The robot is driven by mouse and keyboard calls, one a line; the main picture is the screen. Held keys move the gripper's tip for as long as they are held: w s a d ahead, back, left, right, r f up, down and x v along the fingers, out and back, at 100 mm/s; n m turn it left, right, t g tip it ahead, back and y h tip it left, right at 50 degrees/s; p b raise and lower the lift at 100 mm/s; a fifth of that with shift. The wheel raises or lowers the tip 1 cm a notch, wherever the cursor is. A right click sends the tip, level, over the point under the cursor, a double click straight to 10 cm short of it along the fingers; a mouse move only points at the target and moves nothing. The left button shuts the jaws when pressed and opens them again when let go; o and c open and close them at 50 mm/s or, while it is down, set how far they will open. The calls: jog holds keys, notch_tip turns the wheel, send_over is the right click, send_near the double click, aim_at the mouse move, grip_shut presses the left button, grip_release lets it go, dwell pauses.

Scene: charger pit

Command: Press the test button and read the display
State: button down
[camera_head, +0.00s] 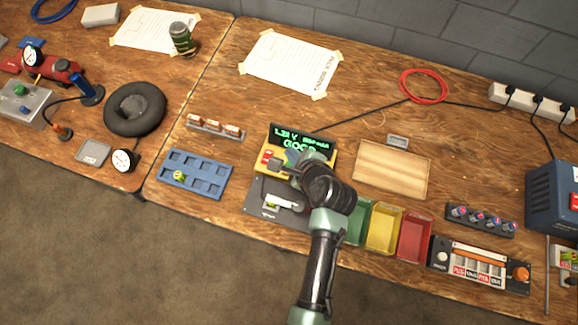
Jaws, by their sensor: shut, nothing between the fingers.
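A yellow tester (321,162) stands on the workbench near the front edge. Its dark display (299,139) is lit in green; the top line seems to begin "1.32 V", its rest too small to read surely, and "GOOD" stands below. A red button (267,157) shows at the tester's left side. My gripper (276,168) is over the tester's front, its tip beside or just below the red button; I cannot tell whether it touches. It is shut and empty. My arm hides the tester's lower right part. A light-coloured piece (282,202) lies in the dark tray (260,206) in front.
Green (357,221), yellow (384,230) and red (414,237) bins stand right of my arm. A blue slotted tray (195,175) lies to the left. A wooden board (392,170) lies behind the bins. A black cable crosses behind the tester.

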aim_at(286, 158)
jog(key=shift+f+b, duration=1.45)
jog(key=shift+f, duration=1)
jog(key=shift+f, duration=0.15)
jog(key=shift+f, duration=0.25)
jog(key=shift+f+b, duration=0.3)
jog(key=shift+f, duration=0.15)
dwell(0.5)
jog(key=shift+r+p, duration=0.85)
jog(key=shift+p, duration=0.2)
notch_tip(286, 158, up, 5)
jog(key=p, duration=0.5)
